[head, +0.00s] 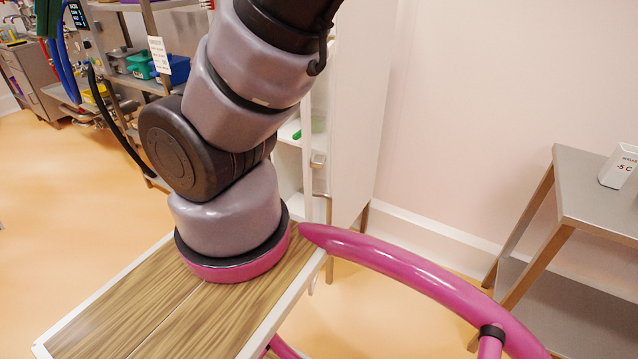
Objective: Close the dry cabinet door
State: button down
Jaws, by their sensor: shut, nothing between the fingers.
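The white dry cabinet (362,90) stands against the pale wall, behind my arm. White shelves inside it show in the gap beside my arm, with a green item on one of them, so the front is at least partly open. A narrow upright white strip with a small metal fitting (318,160) shows at the front of the cabinet; it looks like the door seen nearly edge-on, but my arm hides much of it. I cannot tell the door's exact angle. My gripper is out of the picture; only my arm links show.
A grey metal table (590,195) with a white box (620,166) marked "-5 C" stands at the right. A shelf rack with green and blue bins (172,69) stands at the upper left. Orange floor is clear at the left.

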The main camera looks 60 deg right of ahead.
aim_at(324, 217)
jog(key=k+l+z, duration=0.1)
jog(key=k+z, duration=0.25)
jog(key=l+z, duration=0.1)
jog(key=z, duration=0.3)
jog(key=l+z, duration=0.1)
jog(key=z, duration=0.3)
jog(key=l+z, duration=0.1)
jog(key=z, duration=0.3)
jog(key=j+z, duration=0.15)
jog(key=z, duration=0.35)
jog(key=k+j+z, duration=0.1)
jog(key=z, duration=0.4)
jog(key=k+j+z, duration=0.15)
jog(key=k+z, duration=0.2)
jog(key=i, duration=0.05)
